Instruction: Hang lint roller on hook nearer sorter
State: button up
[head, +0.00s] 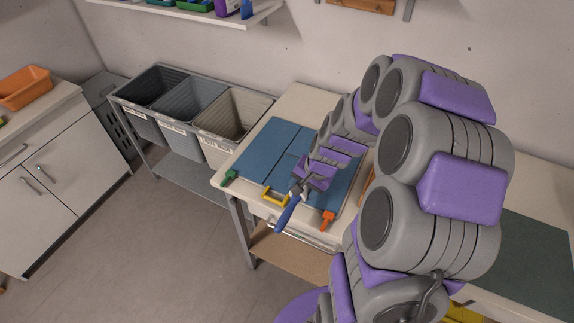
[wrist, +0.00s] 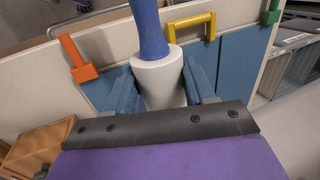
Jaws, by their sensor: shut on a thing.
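The lint roller has a blue handle (head: 287,213) and a white roller (wrist: 160,82). My gripper (head: 299,189) is shut on it, and in the wrist view the white part sits between the two blue-grey fingers (wrist: 161,88). The handle points away from the gripper, over the front edge of the table in the head view. The sorter (head: 205,162), a grey frame with three bins, stands left of the table.
A shelf (head: 205,15) is on the back wall. A wooden piece (head: 368,5) is at the top. The floor (head: 170,240) at front left is clear.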

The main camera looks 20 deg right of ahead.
jog(key=w+d, duration=0.1)
jog(key=w, duration=0.3)
jog(key=w+d+f+b, duration=0.1)
jog(key=w, duration=0.4)
jog(key=w+d+b, duration=0.1)
jog(key=w, duration=0.3)
jog(key=shift+w+f, duration=0.2)
notch_tip(320, 180, down, 4)
jog(key=shift+a+r+b, duration=0.1)
jog(key=shift+r+b, duration=0.15)
jog(key=shift+b, duration=0.65)
jog(key=shift+r, duration=0.1)
jog(key=o, duration=0.8)
jog(key=shift+c, duration=0.2)
jog(key=shift+o, duration=0.3)
